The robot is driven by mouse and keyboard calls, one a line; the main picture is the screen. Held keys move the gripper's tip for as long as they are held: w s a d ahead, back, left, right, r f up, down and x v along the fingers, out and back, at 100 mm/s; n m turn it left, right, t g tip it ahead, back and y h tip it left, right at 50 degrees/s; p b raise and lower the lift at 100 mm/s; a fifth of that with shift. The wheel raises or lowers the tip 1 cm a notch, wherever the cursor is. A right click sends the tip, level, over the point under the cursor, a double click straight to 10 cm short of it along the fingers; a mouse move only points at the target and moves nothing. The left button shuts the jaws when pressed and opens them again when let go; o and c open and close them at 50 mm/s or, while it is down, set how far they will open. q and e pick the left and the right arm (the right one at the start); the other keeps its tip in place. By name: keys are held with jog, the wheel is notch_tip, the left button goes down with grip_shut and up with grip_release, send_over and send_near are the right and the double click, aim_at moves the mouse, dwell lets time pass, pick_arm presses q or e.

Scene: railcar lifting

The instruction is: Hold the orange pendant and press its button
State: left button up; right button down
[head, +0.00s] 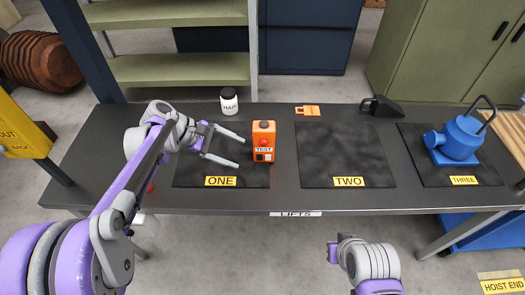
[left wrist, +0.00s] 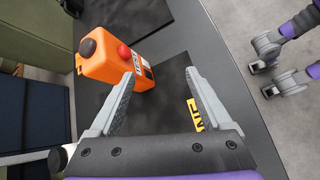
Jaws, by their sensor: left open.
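The orange pendant (head: 263,128) stands upright at the right edge of the mat marked ONE. It has a red button (head: 264,142) on its front and a white TEST label. In the left wrist view the pendant (left wrist: 105,68) shows its red button (left wrist: 124,51) and a black knob (left wrist: 87,47). My left gripper (head: 241,152) is open and empty, just left of the pendant, its fingers pointing toward it. In the left wrist view the pendant lies beyond one fingertip, not between the fingers. My right gripper (head: 334,252) is low in front of the table; its fingers are not clear.
A white jar (head: 229,100) stands behind mat ONE (head: 195,174). An orange tag (head: 307,111) and a black wedge-shaped object (head: 381,107) lie at the back. Mat TWO (head: 345,150) is empty. A blue machine (head: 459,138) stands on mat THREE at the right.

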aim_at(260, 151)
pick_arm(q)
jog(key=w+f+n+h+b, duration=0.1)
jog(key=w+f, duration=0.1)
jog(key=w+a+f+n+h+b, duration=0.1)
jog(key=w+f, duration=0.1)
jog(key=w, duration=0.1)
jog(key=w+f+n+h+b, duration=0.1)
jog(key=w+f+h+b, duration=0.1)
jog(key=f, duration=0.1)
jog(key=shift+w+a+n+g, duration=0.2)
jog(key=shift+w+n+g, duration=0.15)
jog(key=shift+n+g, duration=0.05)
jog(key=shift+w+a+f+h, duration=0.15)
jog(key=shift+w+f+h, duration=0.2)
jog(key=shift+f+h, duration=0.05)
jog(key=b+x, duration=0.1)
jog(key=x, duration=0.7)
jog(key=shift+b, duration=0.3)
jog(key=shift+x, duration=0.95)
jog(key=c, duration=1)
jog(key=shift+c, duration=0.2)
dwell(0.3)
